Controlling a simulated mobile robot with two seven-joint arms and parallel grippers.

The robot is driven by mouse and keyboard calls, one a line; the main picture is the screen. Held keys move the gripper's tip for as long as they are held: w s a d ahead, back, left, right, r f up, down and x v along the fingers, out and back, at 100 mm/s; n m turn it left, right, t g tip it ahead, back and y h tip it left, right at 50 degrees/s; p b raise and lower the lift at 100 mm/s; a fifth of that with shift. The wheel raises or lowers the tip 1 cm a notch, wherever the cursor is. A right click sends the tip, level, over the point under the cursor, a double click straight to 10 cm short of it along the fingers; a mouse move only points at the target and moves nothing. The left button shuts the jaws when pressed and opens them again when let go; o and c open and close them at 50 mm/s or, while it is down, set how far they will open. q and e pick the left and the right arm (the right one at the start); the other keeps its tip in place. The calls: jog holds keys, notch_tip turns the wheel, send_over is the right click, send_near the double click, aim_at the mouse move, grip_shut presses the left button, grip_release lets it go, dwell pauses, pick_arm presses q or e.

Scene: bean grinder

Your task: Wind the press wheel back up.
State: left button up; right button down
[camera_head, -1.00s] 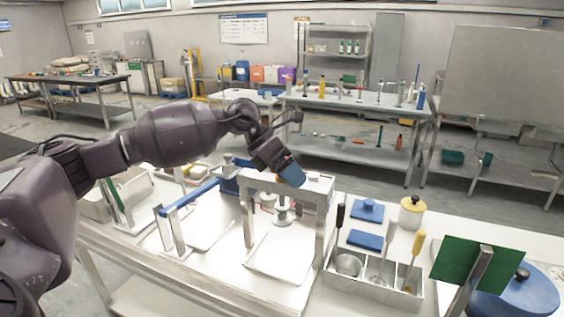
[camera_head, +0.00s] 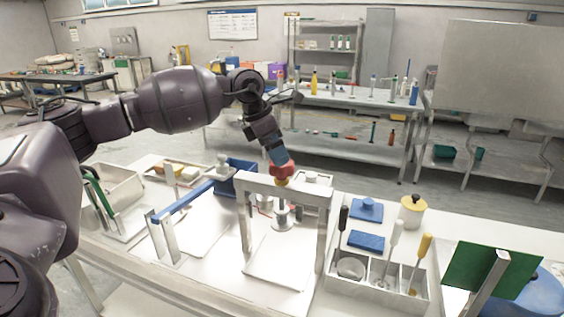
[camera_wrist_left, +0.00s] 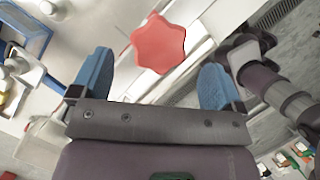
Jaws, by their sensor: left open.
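The press is a pale frame (camera_head: 243,232) with a round pressing disc (camera_head: 283,217) hanging under its crossbar over a white board. Its wheel is a red lobed knob (camera_head: 284,171) on top of the crossbar, above a yellowish collar. The wheel also shows in the left wrist view (camera_wrist_left: 158,43), between and beyond the fingertips. My left gripper (camera_head: 275,154) points down just over the wheel. Its blue fingers are spread wide apart in the left wrist view (camera_wrist_left: 155,77), with nothing held between them.
A blue-handled lever frame (camera_head: 188,198) stands left of the press. To the right are a divided tray (camera_head: 378,288) with handled tools, blue blocks (camera_head: 366,240) and a yellow-lidded jar (camera_head: 412,211). A green panel (camera_head: 488,272) stands at the far right.

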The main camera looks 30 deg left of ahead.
aim_at(282, 170)
pick_arm(q)
jog(key=x, duration=0.3)
jog(key=shift+w+f, duration=0.1)
jog(key=shift+f, duration=0.15)
jog(key=shift+w+d+f, duration=0.1)
jog(key=shift+d+f, duration=0.1)
jog(key=shift+f, duration=0.25)
pick_arm(e)
jog(key=shift+w+r, duration=0.35)
pick_arm(q)
jog(key=shift+c, duration=0.3)
jog(key=c, duration=0.9)
jog(key=shift+o, duration=0.2)
jog(key=shift+f+n, duration=0.1)
jog(key=shift+n, duration=0.3)
pick_arm(e)
jog(key=shift+s+f, duration=0.25)
jog(key=shift+s, duration=0.15)
